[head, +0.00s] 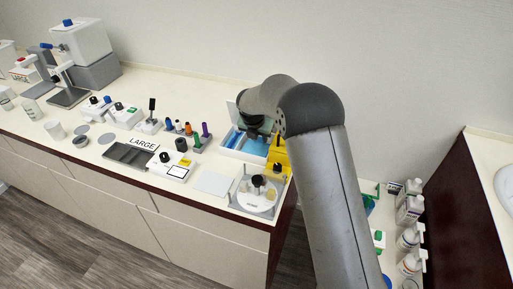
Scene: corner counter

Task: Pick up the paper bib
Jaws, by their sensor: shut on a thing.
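A white open box (229,151) stands near the back right end of the counter, with blue sheets inside. The blue paper bib (257,147) shows at the box, under my gripper. My gripper (262,136) points down over the box, small and partly hidden by my own arm. It is shut on the paper bib, low at the box. The fingertips and the bib's gripped edge are not clear, and I cannot tell whether the bib is clear of the other sheets.
A yellow holder (278,155) stands right beside the box. Coloured-capped tubes (196,138) stand left of the box. Pump bottles (411,240) line the right side.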

